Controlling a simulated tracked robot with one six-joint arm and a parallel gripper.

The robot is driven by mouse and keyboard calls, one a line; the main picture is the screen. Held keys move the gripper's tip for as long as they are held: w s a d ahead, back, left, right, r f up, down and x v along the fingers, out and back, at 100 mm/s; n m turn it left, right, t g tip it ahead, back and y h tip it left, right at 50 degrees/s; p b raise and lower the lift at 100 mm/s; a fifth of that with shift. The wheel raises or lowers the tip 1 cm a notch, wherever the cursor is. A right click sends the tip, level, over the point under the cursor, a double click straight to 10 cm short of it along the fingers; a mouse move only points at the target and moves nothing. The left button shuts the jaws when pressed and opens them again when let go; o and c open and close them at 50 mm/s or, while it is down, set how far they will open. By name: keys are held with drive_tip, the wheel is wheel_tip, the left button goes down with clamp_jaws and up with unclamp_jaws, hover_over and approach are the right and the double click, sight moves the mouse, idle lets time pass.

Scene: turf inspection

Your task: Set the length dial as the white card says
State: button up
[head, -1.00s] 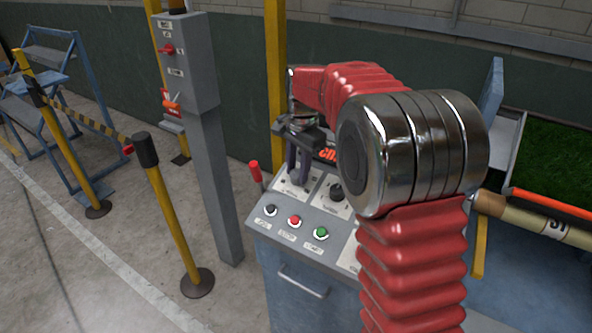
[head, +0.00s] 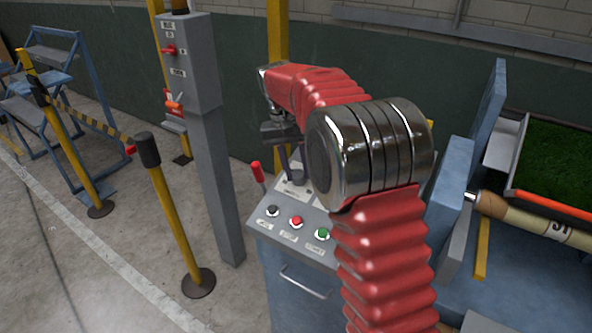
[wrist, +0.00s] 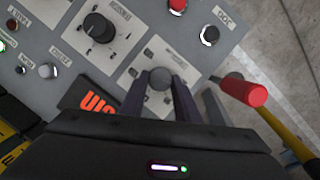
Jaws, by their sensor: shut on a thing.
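My gripper (wrist: 160,92) is shut on a round grey dial knob (wrist: 160,79) in the wrist view, one dark finger on each side. In the head view the knob (head: 298,178) shows under my gripper (head: 289,162), on the sloped grey control panel (head: 272,228). A second, black dial (wrist: 98,27) sits beside it on its own pale plate in the wrist view. I cannot make out the white card.
Black, red (head: 296,222) and green (head: 322,234) buttons line the panel's front. A red-topped lever (head: 257,171) stands at its left edge. A grey post with switches (head: 192,70) and a yellow barrier post (head: 172,200) stand further left. A roll (head: 540,222) lies at the right.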

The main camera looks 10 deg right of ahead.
drive_tip(key=shift+w+a+r+n, duration=0.1)
drive_tip(key=shift+w+n, duration=0.05)
drive_tip(key=shift+n, duration=0.45)
drive_tip(key=o, duration=1)
drive_tip(key=shift+o, duration=0.2)
wheel_tip(320, 180, up, 13)
drive_tip(key=w+a, duration=0.1)
drive_tip(key=a, duration=0.2)
drive_tip(key=shift+r, duration=0.1)
